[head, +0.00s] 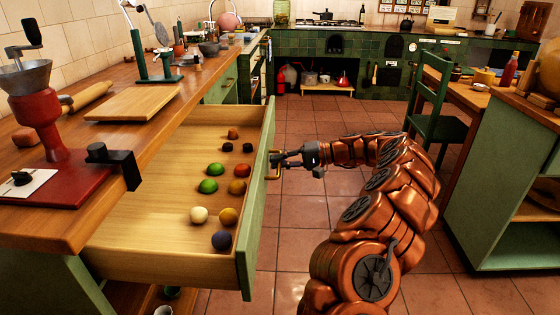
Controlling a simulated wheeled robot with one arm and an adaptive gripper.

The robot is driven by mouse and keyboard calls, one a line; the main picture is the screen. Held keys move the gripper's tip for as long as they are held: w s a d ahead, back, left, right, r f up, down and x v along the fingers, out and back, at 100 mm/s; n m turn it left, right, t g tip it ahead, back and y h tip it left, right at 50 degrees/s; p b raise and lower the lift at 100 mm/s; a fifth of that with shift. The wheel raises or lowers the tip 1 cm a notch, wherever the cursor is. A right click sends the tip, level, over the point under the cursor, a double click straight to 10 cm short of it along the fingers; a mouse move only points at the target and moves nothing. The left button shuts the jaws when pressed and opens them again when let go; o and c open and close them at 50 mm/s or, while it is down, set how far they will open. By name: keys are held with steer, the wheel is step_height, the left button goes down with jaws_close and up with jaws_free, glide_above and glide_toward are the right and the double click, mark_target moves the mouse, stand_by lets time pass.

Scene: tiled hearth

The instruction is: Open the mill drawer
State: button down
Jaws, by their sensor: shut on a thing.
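The mill drawer (150,222) is pulled far out from under the wooden counter, to the left in the head view. Its inside shows pale wood with several coloured balls and small dark lumps. Its green front (258,190) faces right, and a brass handle (275,160) stands out from it. My gripper (280,162) is at this handle and shut on it. The fingertips are small in the picture. The red hand mill (37,105) with a metal hopper and dark crank stands on the counter above the drawer.
A cutting board (132,103) and a green stand (150,65) are on the counter. A green chair (435,105) and a green cabinet (500,170) stand at the right. The tiled floor (290,235) between drawer and cabinet is clear except for my arm.

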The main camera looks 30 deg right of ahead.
steer(key=c, duration=1.2)
jaws_free()
steer(key=v, duration=1.2)
